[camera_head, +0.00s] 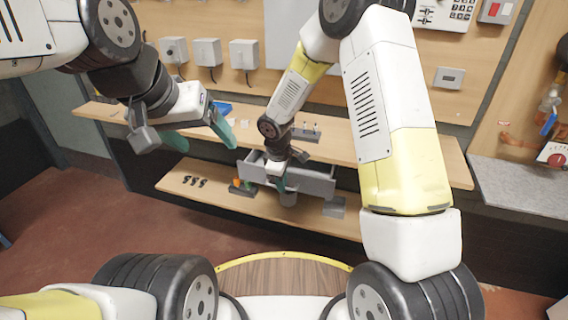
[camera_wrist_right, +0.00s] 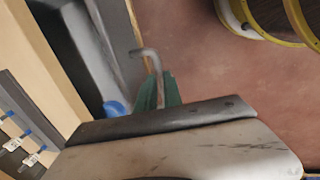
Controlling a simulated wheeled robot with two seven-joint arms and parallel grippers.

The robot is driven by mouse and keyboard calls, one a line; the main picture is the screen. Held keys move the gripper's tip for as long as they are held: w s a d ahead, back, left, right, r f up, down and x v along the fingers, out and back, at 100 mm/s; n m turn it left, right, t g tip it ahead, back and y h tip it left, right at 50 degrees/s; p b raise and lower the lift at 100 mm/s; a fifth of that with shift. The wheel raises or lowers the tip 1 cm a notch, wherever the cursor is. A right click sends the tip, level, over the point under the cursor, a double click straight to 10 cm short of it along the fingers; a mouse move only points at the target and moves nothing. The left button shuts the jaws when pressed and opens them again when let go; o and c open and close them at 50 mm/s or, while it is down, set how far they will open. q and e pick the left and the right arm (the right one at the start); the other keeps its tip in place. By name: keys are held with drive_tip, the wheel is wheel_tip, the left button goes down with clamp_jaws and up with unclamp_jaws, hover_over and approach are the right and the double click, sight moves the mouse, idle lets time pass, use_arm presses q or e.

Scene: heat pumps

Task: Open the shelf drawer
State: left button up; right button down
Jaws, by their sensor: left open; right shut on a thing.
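The shelf drawer (camera_head: 318,184) is grey and hangs under the upper wooden shelf board; it stands pulled out towards me, with its inside partly showing. My right gripper (camera_head: 278,184) is at the drawer's front, its teal fingers pointing down. In the right wrist view my right gripper (camera_wrist_right: 158,92) is shut on the drawer's bent metal handle (camera_wrist_right: 150,54), beside the grey drawer front (camera_wrist_right: 108,50). My left gripper (camera_head: 205,138) is open and empty, above the left part of the upper shelf, apart from the drawer.
The upper shelf board (camera_head: 420,160) spans the wall, and a lower board (camera_head: 215,198) carries small black parts and a tray with orange and green items. A grey countertop (camera_head: 525,182) is at right. Red-brown floor lies open at left.

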drive_tip(key=s+a, duration=0.3)
drive_tip(key=s, duration=0.6)
drive_tip(key=c, duration=1.8)
unclamp_jaws()
drive_tip(key=shift+o, duration=0.2)
drive_tip(key=shift+r, duration=0.1)
wheel_tip(320, 180, up, 8)
drive_tip(key=s, duration=0.1)
drive_tip(key=shift+s+a+f, duration=0.15)
drive_tip(key=shift+s+f, duration=0.05)
drive_tip(key=shift+f, duration=0.05)
